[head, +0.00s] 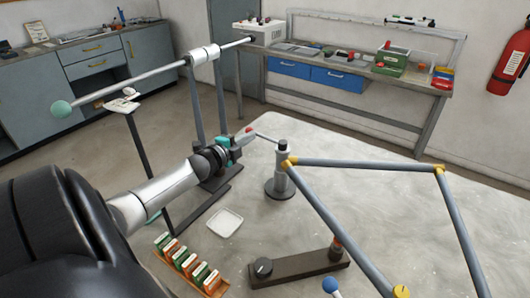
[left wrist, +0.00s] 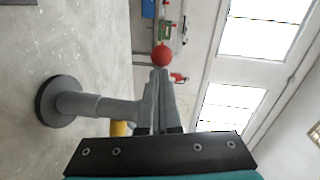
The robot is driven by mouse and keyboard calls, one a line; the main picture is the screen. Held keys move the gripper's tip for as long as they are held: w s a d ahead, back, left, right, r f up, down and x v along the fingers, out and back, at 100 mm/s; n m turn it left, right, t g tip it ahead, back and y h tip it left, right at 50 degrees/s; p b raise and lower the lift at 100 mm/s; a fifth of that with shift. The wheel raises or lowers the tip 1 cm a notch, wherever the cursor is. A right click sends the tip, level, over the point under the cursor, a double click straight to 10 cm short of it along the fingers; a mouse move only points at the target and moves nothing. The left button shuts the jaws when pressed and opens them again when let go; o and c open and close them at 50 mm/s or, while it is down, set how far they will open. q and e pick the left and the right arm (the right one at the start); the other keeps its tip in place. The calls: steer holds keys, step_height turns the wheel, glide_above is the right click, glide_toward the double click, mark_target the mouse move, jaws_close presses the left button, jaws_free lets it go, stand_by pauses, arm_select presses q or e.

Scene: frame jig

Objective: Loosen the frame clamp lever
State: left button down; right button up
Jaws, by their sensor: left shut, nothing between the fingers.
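The frame clamp is a grey post (head: 283,175) on a round dark base. Its thin lever (head: 267,138) reaches out to the left and ends in a red knob (head: 249,130). My left gripper (head: 241,138) is at the knob end of the lever. In the left wrist view the gripper's fingers (left wrist: 162,85) are shut with nothing between them, and the red knob (left wrist: 162,56) shows just beyond the fingertips. Whether they touch it I cannot tell. The post (left wrist: 95,104) lies to the left there. My right gripper is not in view.
Grey frame tubes (head: 365,164) with yellow joints run right from the post. A white tray (head: 225,223), a rack of green and orange blocks (head: 188,264) and a dark fixture (head: 300,268) lie nearer. A stand holds a long tube (head: 140,77) behind my arm.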

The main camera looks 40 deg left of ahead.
arm_select(q)
steer(key=shift+w+a+b, duration=0.45)
steer(key=shift+w+a, duration=0.15)
steer(key=shift+a+r+y, duration=0.15)
steer(key=shift+r+y, duration=0.05)
steer(key=shift+y, duration=0.1)
steer(key=p+v, duration=0.3)
steer(key=v, duration=1.2)
steer(key=shift+d, duration=0.3)
steer(key=shift+f, duration=0.15)
